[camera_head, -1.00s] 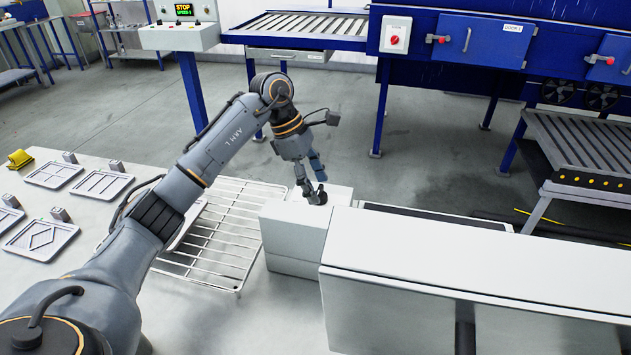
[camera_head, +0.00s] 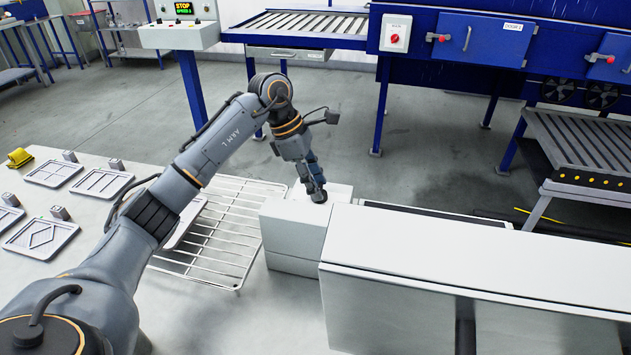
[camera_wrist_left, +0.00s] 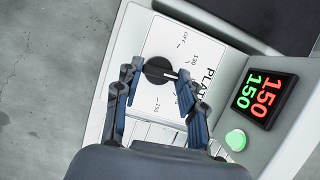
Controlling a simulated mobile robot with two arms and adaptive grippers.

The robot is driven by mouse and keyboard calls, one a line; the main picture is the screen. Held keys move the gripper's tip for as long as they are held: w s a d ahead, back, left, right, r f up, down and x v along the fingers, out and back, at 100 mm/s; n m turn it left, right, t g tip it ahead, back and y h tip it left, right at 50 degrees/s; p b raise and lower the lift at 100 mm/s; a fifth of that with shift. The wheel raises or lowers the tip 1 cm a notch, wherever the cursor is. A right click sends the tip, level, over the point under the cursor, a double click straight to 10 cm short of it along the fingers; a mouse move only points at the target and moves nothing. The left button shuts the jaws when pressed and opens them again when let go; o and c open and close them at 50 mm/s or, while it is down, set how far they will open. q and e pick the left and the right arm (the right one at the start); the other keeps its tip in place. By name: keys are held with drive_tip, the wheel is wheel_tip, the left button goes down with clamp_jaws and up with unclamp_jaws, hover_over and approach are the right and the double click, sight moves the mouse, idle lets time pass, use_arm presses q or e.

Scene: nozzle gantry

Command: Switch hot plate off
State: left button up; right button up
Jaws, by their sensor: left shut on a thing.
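The hot plate's control box (camera_head: 292,226) is a white block on the bench; in the left wrist view its panel (camera_wrist_left: 206,45) shows a black round knob (camera_wrist_left: 159,72) with a white pointer line. Marks around the knob include OFF and 130. The line points away from the OFF mark. My left gripper (camera_head: 318,194) is at the top of the box, and in the left wrist view its fingers (camera_wrist_left: 157,82) are shut on the knob from both sides. A display (camera_wrist_left: 263,98) beside it reads 150 in red and in green. My right gripper is not in view.
A green lit button (camera_wrist_left: 236,140) sits below the display. A wire rack (camera_head: 215,240) lies left of the box, and a long white cover (camera_head: 440,250) stands right of it. Several small trays (camera_head: 40,240) lie on the bench at left.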

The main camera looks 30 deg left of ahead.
use_arm(q)
drive_tip(key=n+t, duration=0.1)
drive_tip(key=n, duration=0.2)
drive_tip(key=n+t+y+b, duration=0.1)
drive_tip(key=n, duration=0.2)
drive_tip(key=shift+s+d+n+y, duration=0.2)
drive_tip(key=shift+n+y, duration=0.1)
drive_tip(key=shift+n, duration=0.1)
drive_tip(key=n+y, duration=0.1)
drive_tip(key=n, duration=0.1)
drive_tip(key=n+t+y, duration=0.1)
drive_tip(key=n, duration=0.2)
drive_tip(key=shift+s+d+b, duration=0.1)
drive_tip(key=shift+d+b, duration=0.1)
drive_tip(key=shift+b, duration=0.2)
drive_tip(key=shift+n, duration=0.6)
drive_tip(key=o, duration=1.2)
drive_tip(key=shift+r, duration=0.1)
drive_tip(key=v, duration=1.1)
drive_tip(key=shift+s+d+r, duration=0.15)
drive_tip(key=shift+s+r, duration=0.1)
drive_tip(key=shift+r, duration=0.1)
drive_tip(key=shift+f, duration=0.1)
